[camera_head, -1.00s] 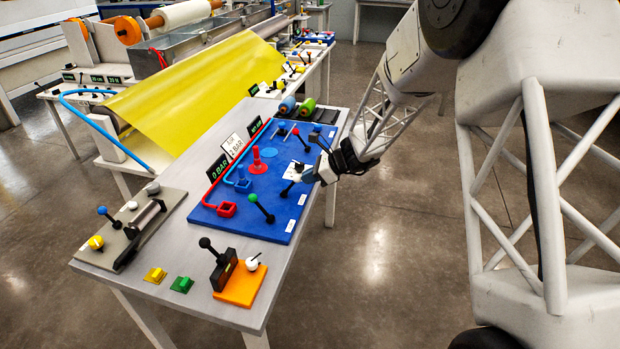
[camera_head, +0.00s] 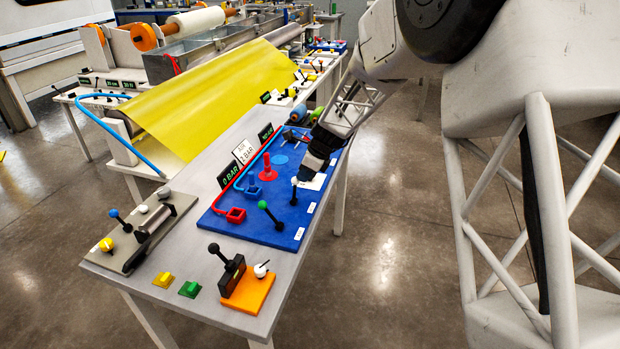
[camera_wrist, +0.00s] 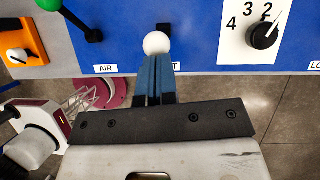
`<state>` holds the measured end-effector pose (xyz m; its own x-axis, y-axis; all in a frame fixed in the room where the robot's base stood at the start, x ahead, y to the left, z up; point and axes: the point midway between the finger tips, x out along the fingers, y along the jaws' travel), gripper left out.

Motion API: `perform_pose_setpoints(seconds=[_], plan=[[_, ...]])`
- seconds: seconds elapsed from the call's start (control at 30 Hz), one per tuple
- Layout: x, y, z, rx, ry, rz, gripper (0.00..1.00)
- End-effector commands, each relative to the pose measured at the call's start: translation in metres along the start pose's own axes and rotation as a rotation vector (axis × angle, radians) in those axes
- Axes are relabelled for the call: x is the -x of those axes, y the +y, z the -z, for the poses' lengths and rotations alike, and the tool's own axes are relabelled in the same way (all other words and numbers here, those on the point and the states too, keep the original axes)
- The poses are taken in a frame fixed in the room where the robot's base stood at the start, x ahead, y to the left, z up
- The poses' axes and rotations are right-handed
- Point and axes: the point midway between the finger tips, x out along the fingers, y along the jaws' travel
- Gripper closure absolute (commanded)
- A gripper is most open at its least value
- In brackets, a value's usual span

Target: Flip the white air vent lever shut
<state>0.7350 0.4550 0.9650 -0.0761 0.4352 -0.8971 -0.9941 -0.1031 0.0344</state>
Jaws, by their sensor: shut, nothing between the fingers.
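The white-knobbed lever (camera_head: 294,181) stands on the blue panel (camera_head: 290,232), right of the green-knobbed lever (camera_head: 269,212). In the wrist view its white ball (camera_wrist: 156,43) is just beyond my fingertips, above a label of which only a final "T" shows. My gripper (camera_wrist: 154,62) is shut with its blue fingers together and nothing between them. The fingertips meet the ball's lower edge in the picture; I cannot tell if they touch. In the head view my gripper (camera_head: 304,176) is low over the panel's right edge.
The green-knobbed lever's black stem (camera_wrist: 83,24) is left of my fingers, by the "AIR" label. A numbered black dial (camera_wrist: 263,36) is to the right. An orange plate (camera_head: 247,290) with levers sits at the table's near end. Open floor lies right of the table.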

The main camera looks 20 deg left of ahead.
Motion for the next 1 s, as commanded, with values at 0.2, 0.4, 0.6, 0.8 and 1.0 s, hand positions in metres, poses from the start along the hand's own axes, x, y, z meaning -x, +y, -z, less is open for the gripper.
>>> perform_pose_setpoints(seconds=[0.2,0.4,0.6,0.8,1.0], plan=[[-0.005,-0.001,-0.017,-0.006,0.134,-0.012,1.00],[-0.011,-0.003,-0.031,-0.017,0.261,-0.021,1.00],[-0.018,-0.004,-0.044,-0.027,0.395,-0.032,1.00],[-0.026,-0.006,-0.055,-0.038,0.515,-0.041,1.00],[-0.032,-0.007,-0.062,-0.045,0.576,-0.046,1.00]])
